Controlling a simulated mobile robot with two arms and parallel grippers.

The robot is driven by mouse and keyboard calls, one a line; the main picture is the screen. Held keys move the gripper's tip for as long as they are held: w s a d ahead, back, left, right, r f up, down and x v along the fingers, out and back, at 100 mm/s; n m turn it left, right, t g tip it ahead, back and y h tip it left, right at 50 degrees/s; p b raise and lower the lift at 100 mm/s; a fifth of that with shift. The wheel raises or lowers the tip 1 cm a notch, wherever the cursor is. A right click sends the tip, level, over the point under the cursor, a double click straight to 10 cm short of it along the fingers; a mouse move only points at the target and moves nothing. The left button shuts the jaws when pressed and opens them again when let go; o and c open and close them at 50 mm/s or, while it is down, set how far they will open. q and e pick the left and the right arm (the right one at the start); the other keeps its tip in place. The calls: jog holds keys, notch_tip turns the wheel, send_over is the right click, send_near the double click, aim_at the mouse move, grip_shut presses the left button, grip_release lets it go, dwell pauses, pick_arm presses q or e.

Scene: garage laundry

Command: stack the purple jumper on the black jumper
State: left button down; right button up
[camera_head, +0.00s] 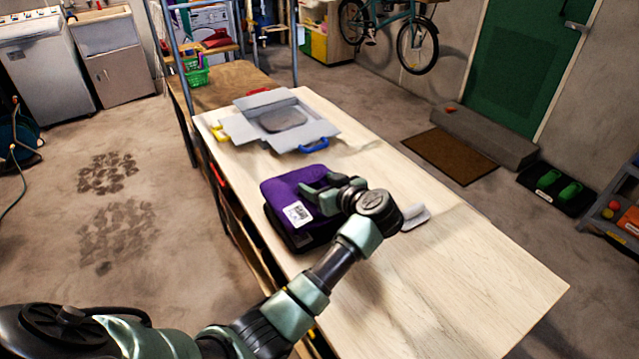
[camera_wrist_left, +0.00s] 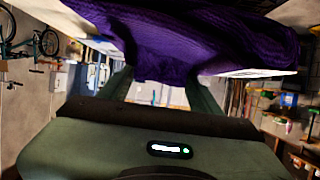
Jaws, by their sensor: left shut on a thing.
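The folded purple jumper (camera_head: 282,190), with a white barcode label on its near side, is over the folded black jumper (camera_head: 303,242) on the wooden table. The black jumper shows only as a dark band below the purple one. I cannot tell whether the two fully touch. My left gripper (camera_head: 318,190) is shut on the purple jumper, its fingers at the jumper's top right part. In the left wrist view the purple jumper (camera_wrist_left: 190,40) fills the top, and the fingertips are hidden against the cloth. My right gripper is not in view.
A grey folding board (camera_head: 255,122) with a blue handle (camera_head: 314,145) lies at the table's far end. A small grey item (camera_head: 415,216) lies right of my left wrist. The table's near right part (camera_head: 470,280) is clear. A green basket (camera_head: 195,73) stands behind.

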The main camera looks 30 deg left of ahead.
pick_arm(q)
jog(key=shift+r, duration=0.1)
jog(key=shift+f, duration=0.6)
jog(key=shift+c, duration=1.6)
grip_release()
